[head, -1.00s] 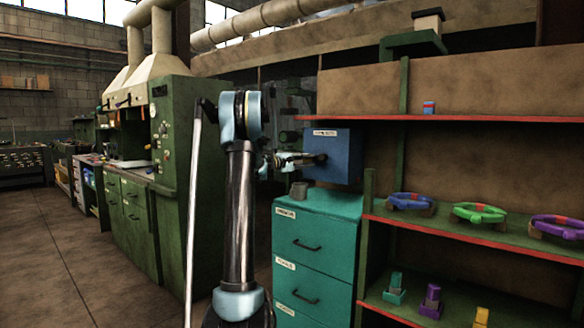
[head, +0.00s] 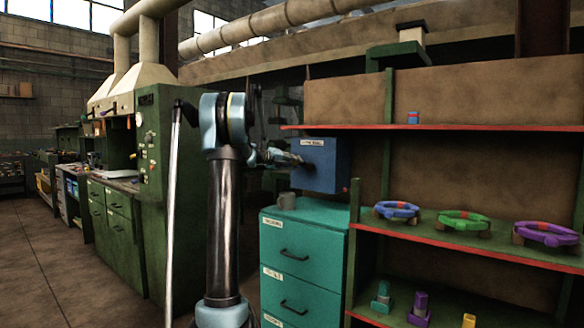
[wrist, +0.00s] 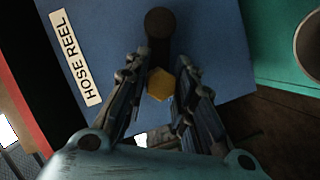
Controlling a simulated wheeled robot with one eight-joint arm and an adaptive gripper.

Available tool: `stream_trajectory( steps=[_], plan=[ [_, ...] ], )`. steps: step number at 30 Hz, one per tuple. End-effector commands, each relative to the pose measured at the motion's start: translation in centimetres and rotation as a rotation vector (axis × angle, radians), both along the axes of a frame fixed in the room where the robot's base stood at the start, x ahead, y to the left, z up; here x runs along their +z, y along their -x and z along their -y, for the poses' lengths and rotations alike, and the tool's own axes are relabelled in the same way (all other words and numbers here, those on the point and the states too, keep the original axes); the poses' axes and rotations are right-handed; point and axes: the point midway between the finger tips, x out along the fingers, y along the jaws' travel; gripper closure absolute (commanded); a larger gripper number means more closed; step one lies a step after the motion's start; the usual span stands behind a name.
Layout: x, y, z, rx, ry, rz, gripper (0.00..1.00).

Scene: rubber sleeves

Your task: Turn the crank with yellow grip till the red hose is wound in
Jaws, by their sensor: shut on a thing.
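The blue hose reel box (head: 325,166) stands above the teal drawer cabinet, and its label reads HOSE REEL in the wrist view (wrist: 76,58). The dark crank arm (wrist: 159,32) lies against the box face, with its yellow grip (wrist: 160,85) at the near end. My gripper (wrist: 161,76) is shut on the yellow grip, one finger on each side. In the head view my gripper (head: 300,161) is at the left face of the box and hides the crank. A small red spot (head: 345,190) shows at the box's lower right; I cannot tell whether it is the hose.
A grey mug (head: 286,201) stands on the teal cabinet (head: 303,220), just below my gripper. On the right, a shelf (head: 440,238) holds blue, green and purple rings. A green machine (head: 150,180) stands left of my arm. Open floor lies at the left.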

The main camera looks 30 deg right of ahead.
Motion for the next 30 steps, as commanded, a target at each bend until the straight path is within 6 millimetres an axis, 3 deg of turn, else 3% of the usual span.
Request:
stream_trajectory(
  steps=[12, 13, 15, 26, 30],
  plan=[
    [-0.1, 0.3, 0.2, -0.006, -0.005, 0.008, 1.00],
    [-0.1, 0.3, 0.2, -0.006, -0.005, 0.008, 0.74],
    [-0.1, 0.3, 0.2, -0.006, -0.005, 0.007, 0.58],
    [0.0, 0.1, 0.0, -0.001, -0.003, 0.006, 0.57],
    [0.2, 0.0, -1.1, 0.000, -0.003, 0.006, 0.57]
  ],
)
